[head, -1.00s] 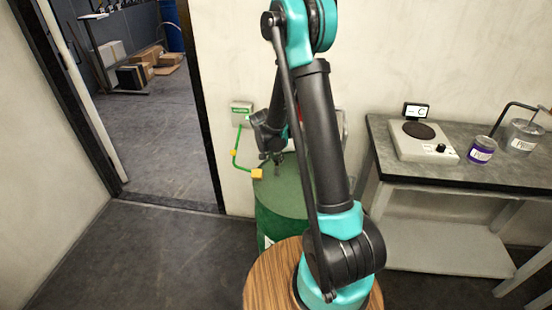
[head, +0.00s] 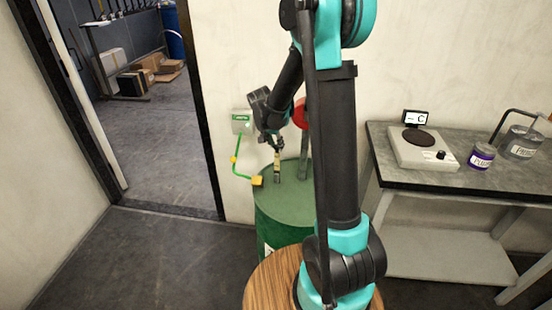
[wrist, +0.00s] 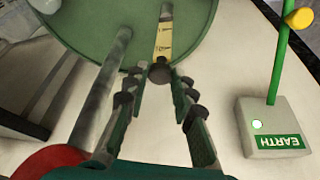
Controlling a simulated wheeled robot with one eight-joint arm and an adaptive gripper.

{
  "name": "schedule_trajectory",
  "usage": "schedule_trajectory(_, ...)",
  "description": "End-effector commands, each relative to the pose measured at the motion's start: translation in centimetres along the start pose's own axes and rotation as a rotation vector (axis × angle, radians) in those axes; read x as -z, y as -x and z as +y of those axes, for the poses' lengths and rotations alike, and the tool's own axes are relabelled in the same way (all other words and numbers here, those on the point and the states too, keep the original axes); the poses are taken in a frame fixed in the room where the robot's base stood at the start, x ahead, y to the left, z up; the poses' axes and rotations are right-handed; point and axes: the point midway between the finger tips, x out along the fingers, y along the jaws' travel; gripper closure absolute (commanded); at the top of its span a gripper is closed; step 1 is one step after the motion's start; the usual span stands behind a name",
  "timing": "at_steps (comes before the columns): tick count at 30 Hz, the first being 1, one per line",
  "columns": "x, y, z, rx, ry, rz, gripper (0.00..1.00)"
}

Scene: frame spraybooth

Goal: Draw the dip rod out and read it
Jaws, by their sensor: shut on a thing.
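My gripper (head: 275,142) is above the green drum (head: 272,222), shut on the dark knob at the top of the dip rod (head: 277,165). In the wrist view the fingertips (wrist: 160,76) close around that knob. The dip rod (wrist: 165,35) shows a pale yellow scale with dark marks, too small to read surely. The rod runs down from the gripper to the drum's top (wrist: 85,20). Its lower end is not visible, and I cannot tell how much is inside the drum.
A grey pipe (wrist: 98,90) with a red part (wrist: 48,162) stands on the drum close beside the gripper. A green cable joins a yellow clamp (head: 257,181) at the drum's rim to the EARTH box (head: 241,122) on the wall. A bench (head: 455,180) stands right.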

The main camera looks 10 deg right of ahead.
Motion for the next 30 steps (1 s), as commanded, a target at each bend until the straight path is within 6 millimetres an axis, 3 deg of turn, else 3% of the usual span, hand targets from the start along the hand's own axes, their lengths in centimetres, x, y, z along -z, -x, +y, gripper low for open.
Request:
schedule_trajectory(1, 0.6, 1.6, 0.1, 0.000, 0.000, 0.000, 1.00)
schedule_trajectory(9, 3.8, 9.4, 0.1, 0.000, 0.000, 0.000, 1.00)
schedule_trajectory(15, 5.7, 13.8, 0.1, 0.000, 0.000, 0.000, 1.00)
schedule_trajectory(22, 6.8, 16.5, 0.0, 0.000, 0.000, 0.000, 1.00)
schedule_trajectory(30, 7.1, 17.2, 0.0, -0.001, 0.000, 0.000, 1.00)
